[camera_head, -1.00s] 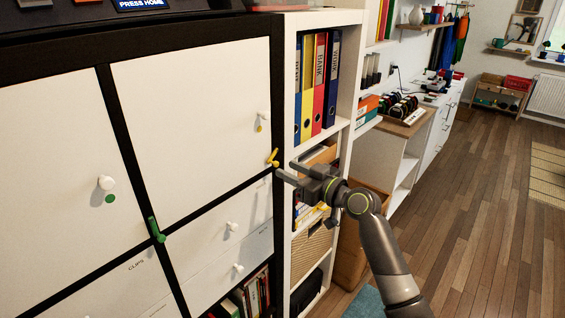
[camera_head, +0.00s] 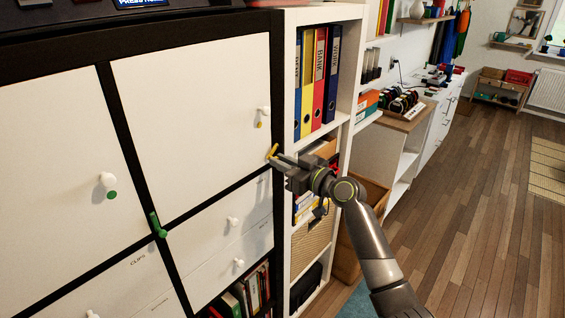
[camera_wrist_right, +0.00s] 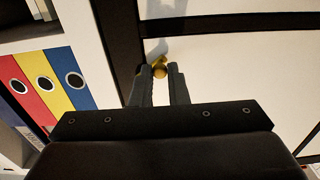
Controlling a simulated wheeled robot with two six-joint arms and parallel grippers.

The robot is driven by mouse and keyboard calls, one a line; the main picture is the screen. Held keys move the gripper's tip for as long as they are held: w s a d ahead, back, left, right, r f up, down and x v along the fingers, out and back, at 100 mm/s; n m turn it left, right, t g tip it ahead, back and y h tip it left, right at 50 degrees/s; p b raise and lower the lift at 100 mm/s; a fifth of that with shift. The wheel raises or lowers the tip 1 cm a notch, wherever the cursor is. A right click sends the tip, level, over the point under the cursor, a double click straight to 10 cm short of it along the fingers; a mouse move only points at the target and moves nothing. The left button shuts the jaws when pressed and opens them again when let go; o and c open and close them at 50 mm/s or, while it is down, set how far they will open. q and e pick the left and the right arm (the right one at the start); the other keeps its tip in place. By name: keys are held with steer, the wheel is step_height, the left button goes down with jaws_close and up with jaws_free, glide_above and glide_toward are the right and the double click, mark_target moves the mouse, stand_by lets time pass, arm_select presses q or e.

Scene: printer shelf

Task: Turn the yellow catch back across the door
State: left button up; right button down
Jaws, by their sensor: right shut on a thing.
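The yellow catch (camera_head: 272,151) sits at the lower right corner of the white upper right door (camera_head: 195,120), by the dark frame. It is tilted, its upper end leaning right. My right gripper (camera_head: 276,160) is at the catch, reaching in from the right. In the right wrist view the fingertips (camera_wrist_right: 160,74) are shut on the catch, which shows as a yellow knob (camera_wrist_right: 160,66) between them. The fingers hide part of the catch. The door has a white knob (camera_head: 264,111) with a yellow mark below it. My left gripper is not in view.
A green catch (camera_head: 157,225) sits on the frame between the doors, near the left door (camera_head: 60,165). A white bookshelf (camera_head: 290,70) with colored binders (camera_head: 318,80) stands directly right of the cabinet. Wooden floor (camera_head: 480,200) lies open at the right.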

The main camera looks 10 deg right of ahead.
steer(key=m, duration=0.1)
steer(key=r+m+p, duration=0.1)
steer(key=m, duration=0.1)
steer(key=shift+s+a, duration=0.15)
steer(key=shift+a, duration=0.05)
steer(key=shift+r+m+p, duration=0.25)
steer(key=shift+m+p, duration=0.1)
steer(key=shift+m, duration=0.7)
steer(key=shift+r+m+p, duration=0.25)
steer(key=shift+m+p, duration=0.1)
steer(key=shift+m, duration=0.7)
steer(key=c, duration=1.4)
jaws_free()
